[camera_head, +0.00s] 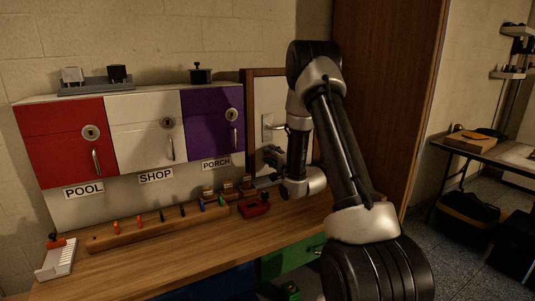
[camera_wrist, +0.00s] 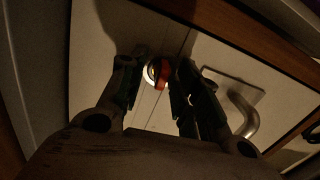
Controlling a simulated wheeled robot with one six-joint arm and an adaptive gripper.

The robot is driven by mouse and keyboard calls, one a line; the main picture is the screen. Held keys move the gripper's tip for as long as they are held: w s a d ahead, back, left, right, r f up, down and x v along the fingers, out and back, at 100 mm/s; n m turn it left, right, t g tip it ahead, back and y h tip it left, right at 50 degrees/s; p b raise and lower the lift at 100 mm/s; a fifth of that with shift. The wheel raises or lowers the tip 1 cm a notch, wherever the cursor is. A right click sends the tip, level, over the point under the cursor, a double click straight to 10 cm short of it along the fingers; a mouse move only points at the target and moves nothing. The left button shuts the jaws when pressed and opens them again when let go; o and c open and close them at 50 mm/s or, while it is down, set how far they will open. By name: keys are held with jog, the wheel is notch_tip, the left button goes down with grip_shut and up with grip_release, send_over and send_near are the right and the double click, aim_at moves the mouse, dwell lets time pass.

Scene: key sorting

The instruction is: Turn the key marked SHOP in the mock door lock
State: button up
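The mock door panel (camera_head: 267,95) stands in a brown frame right of the purple cabinet, with a lever handle (camera_head: 268,127). In the wrist view, a round silver lock (camera_wrist: 150,73) sits in the pale panel, left of the lever handle (camera_wrist: 243,112). A red-orange piece (camera_wrist: 165,73), perhaps a key head, shows at the lock, close to the right finger. No marking on it is readable. My gripper (camera_wrist: 160,80) faces the lock with its fingers apart, one on each side.
A wooden rack (camera_head: 150,227) with several coloured keys lies on the bench. Red, white and purple cabinets above carry POOL, SHOP (camera_head: 155,176) and PORCH labels. A small red tray (camera_head: 253,208) sits below my gripper. The bench front (camera_head: 190,262) is clear.

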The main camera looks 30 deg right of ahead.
grip_shut()
jog(key=n, duration=0.4)
jog(key=shift+n, duration=0.3)
jog(key=n, duration=0.5)
jog(key=shift+d+r+g, duration=0.1)
jog(key=shift+g, duration=0.3)
